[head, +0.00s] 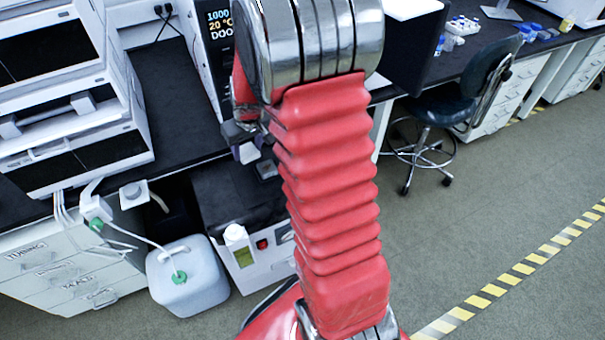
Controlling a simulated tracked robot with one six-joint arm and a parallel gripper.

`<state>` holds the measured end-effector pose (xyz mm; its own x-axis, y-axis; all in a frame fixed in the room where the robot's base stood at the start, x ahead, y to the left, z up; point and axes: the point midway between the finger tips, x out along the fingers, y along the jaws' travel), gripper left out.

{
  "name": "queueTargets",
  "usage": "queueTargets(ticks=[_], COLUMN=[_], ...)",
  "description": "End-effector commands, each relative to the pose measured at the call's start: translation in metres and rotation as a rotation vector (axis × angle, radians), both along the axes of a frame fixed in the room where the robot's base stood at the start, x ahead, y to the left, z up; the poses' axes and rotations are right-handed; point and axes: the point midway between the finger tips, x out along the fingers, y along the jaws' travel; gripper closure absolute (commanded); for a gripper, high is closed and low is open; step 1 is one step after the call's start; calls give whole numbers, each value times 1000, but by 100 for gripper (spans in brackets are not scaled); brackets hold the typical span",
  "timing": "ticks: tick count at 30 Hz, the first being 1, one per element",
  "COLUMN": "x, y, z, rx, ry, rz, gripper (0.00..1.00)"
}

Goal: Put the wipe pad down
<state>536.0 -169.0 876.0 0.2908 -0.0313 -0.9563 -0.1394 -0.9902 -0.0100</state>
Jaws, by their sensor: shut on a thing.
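My gripper (247,139) shows only in part, at the left side of my red arm and mostly hidden behind it. It is shut on a small pale block, which I take to be the wipe pad (248,152). The pad hangs just at the front edge of the dark bench (180,110), below the instrument with the lit display. Whether it touches anything below cannot be told.
The instrument with a display (217,30) stands close behind my gripper. White stacked modules (65,90) stand at left. A white jug (188,275) and a dark-topped box (240,215) are below the bench.

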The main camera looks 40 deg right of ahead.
Motion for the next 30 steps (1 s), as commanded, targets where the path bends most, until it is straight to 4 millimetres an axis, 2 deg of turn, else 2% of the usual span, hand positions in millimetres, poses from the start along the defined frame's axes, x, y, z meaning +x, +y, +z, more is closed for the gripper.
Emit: queueTargets(ticks=[1,6,9,13,18,30], x=[-8,-32,-49,-68,-80,-81], y=[-18,-71,-99,-127,-143,-144], z=[-5,-17,-24,-31,-35,-38], rx=[2,-2,-4,-8,-11,-12], ry=[1,-2,-3,-6,-7,-6], rz=[-22,-74,-102,-131,-148,-147], gripper=[78,78,78,78,78,78])
